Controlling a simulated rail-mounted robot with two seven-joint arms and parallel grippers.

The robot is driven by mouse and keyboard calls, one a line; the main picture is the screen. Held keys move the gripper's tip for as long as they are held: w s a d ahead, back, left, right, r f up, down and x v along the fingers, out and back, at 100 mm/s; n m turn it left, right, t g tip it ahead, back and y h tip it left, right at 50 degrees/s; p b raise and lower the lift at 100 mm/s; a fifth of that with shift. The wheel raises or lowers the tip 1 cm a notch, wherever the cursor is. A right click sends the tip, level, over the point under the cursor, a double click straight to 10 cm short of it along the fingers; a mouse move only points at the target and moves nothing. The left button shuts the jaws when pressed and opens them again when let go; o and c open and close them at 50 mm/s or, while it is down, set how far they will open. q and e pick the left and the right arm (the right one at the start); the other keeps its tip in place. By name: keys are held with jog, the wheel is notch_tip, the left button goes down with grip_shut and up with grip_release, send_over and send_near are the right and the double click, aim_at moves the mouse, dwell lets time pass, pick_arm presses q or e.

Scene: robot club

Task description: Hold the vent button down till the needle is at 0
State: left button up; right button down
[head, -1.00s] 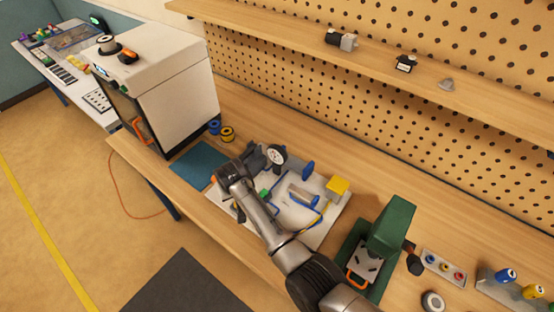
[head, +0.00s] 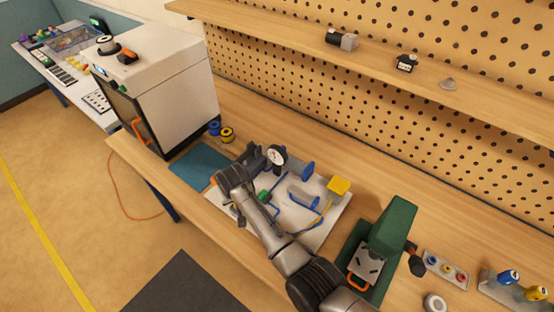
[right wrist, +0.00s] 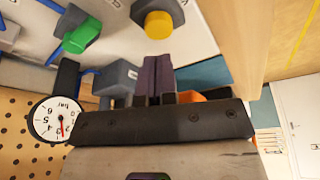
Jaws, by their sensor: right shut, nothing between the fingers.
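The pneumatic board (head: 325,225) lies on the bench. Its round white gauge (head: 277,155) shows in the head view and in the right wrist view (right wrist: 57,120). The red needle points toward the lower numbers of the dial, off 0 as far as I can see; the exact reading is too small to tell. A yellow button (right wrist: 158,24) on a grey block is at the top of the wrist view; its label is unreadable. My right gripper (right wrist: 153,62) is shut and empty, its fingertips just short of the button's block. Contact cannot be told. My left gripper is out of view.
A green knob (right wrist: 82,35) sits beside the yellow button. A green press (head: 390,228) stands right of the board, and a white enclosed machine (head: 180,95) stands to the left. A blue mat (head: 200,162) lies between the machine and the board. A shelf (head: 400,70) runs above.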

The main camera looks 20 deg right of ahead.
dwell(0.3)
jog(key=shift+f, duration=0.4)
jog(key=shift+f+b, duration=0.35)
jog(key=shift+f, duration=0.2)
jog(key=shift+f, duration=0.25)
jog(key=shift+f+b, duration=0.2)
jog(key=shift+b, duration=0.15)
jog(key=shift+f, duration=0.3)
dwell(0.4)
dwell(0.6)
